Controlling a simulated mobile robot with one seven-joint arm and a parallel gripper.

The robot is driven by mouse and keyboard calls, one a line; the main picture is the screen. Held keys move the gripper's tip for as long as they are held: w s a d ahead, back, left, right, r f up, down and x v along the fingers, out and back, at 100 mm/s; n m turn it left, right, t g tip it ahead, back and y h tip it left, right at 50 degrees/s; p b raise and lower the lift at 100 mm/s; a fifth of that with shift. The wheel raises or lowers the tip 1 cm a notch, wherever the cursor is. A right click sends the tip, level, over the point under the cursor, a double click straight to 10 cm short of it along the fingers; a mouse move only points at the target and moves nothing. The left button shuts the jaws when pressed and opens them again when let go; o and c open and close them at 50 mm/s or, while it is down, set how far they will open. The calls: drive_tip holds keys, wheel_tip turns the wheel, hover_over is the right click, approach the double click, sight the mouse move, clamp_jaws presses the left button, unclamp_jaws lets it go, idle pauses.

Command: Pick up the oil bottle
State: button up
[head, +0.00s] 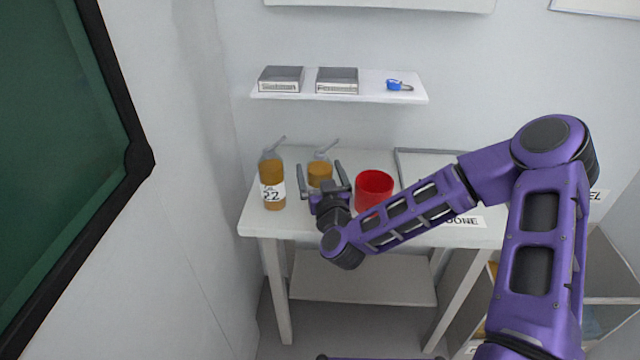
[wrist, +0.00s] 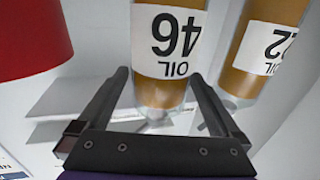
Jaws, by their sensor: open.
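Two oil bottles with amber oil stand upright on the white table. The bottle labelled 22 (head: 272,195) is at the left; it also shows at the upper right of the wrist view (wrist: 262,40). The second bottle (head: 320,172) stands right of it, partly hidden by my gripper; the wrist view shows its label, OIL 46 (wrist: 168,40), upside down. My gripper (head: 322,168) is open and empty. In the wrist view its fingers (wrist: 160,75) appear one on each side of the 46 bottle. I cannot tell how deep the bottle lies between them.
A red cup (head: 374,188) stands close to the right of my gripper. A shelf (head: 370,96) above the table carries two grey boxes and a blue padlock (head: 399,85). A framed tray area (head: 425,160) and a DONE label (head: 464,222) lie at the right. A wall is at the left.

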drive_tip(key=c, duration=1.6)
drive_tip(key=shift+r, duration=0.15)
